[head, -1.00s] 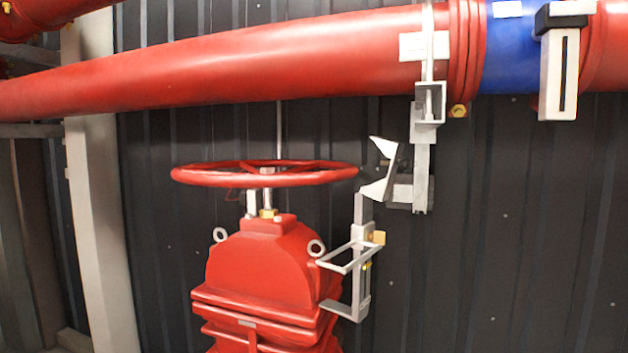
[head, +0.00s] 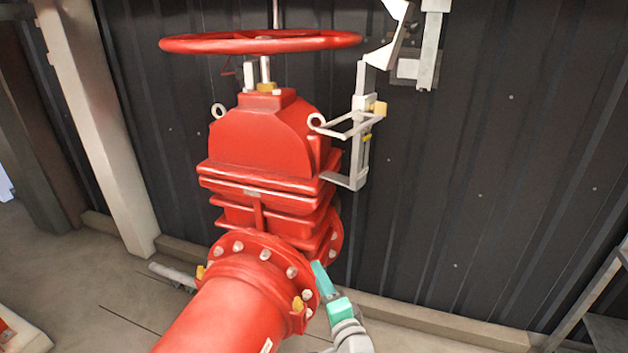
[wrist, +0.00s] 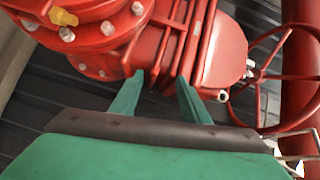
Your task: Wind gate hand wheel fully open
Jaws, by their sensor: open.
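The red gate hand wheel (head: 262,42) lies level on top of the red gate valve (head: 262,135), near the top of the head view. In the wrist view the hand wheel (wrist: 283,80) shows at the right, beyond the valve body (wrist: 205,40). My gripper (head: 322,282) is low in the head view, by the right side of the bolted pipe flange, well below the wheel. Its two green fingers (wrist: 162,82) are apart with nothing between them in the wrist view. They point toward the valve body. Whether a finger touches the flange I cannot tell.
A grey bracket (head: 360,130) with a bar stands at the valve's right, under the wheel's right edge. A bolted red flange (head: 262,270) and pipe run toward me. A dark ribbed wall (head: 480,170) is behind. A pale post (head: 100,120) stands left.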

